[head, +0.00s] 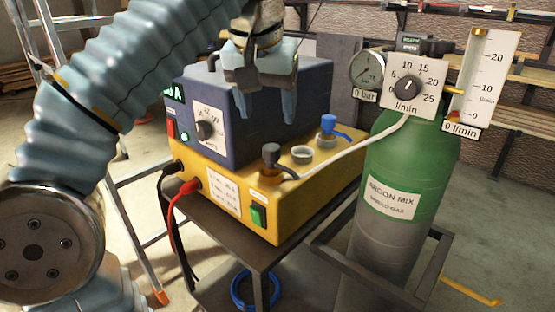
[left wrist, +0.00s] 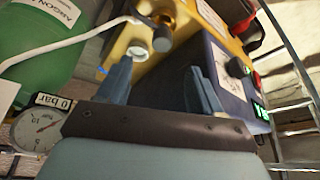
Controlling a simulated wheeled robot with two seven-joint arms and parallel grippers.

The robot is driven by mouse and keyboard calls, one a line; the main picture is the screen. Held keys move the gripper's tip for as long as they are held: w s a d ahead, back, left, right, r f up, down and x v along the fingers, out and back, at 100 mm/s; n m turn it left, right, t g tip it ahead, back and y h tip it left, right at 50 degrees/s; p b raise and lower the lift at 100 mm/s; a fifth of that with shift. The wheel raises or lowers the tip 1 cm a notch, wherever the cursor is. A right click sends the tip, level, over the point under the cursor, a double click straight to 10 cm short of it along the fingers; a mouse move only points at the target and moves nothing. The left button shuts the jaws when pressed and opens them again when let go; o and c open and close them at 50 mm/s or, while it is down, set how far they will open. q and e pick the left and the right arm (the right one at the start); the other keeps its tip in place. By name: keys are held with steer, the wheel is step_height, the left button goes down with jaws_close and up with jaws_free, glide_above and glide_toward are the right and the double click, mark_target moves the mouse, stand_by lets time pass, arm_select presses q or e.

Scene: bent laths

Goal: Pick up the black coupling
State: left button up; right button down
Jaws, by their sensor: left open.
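The black coupling (head: 271,155) stands upright on the yellow unit (head: 288,217), near its front edge, with a pale hose (head: 345,147) leaving its base. In the left wrist view the dark coupling (left wrist: 159,38) is beyond the fingers, near the top, with a brass collar beside it. My left gripper (head: 266,112) points down in front of the dark blue welder box, apparently above the coupling. It also shows in the left wrist view (left wrist: 158,75), jaws open, with nothing between the fingers. My right gripper is in neither view.
A blue coupling (head: 328,125) and a grey socket (head: 300,156) are beside the black coupling. The hose runs right to the flow dial (head: 418,84) above a green gas cylinder (head: 408,156). The blue welder box (head: 225,145) stands close behind.

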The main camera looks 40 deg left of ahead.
mark_target(271, 147)
arm_select(q)
steer(key=b+x, duration=0.1)
steer(key=x, duration=0.4)
steer(key=shift+f, duration=0.2)
steer(key=b+x, duration=0.1)
steer(key=x, duration=0.5)
steer(key=shift+a+b, duration=0.15)
steer(key=shift+b, duration=0.2)
steer(key=shift+s, duration=0.1)
steer(key=shift+c, duration=0.2)
steer(key=shift+r, duration=0.1)
steer(key=c, duration=1.1)
steer(key=shift+c, duration=0.2)
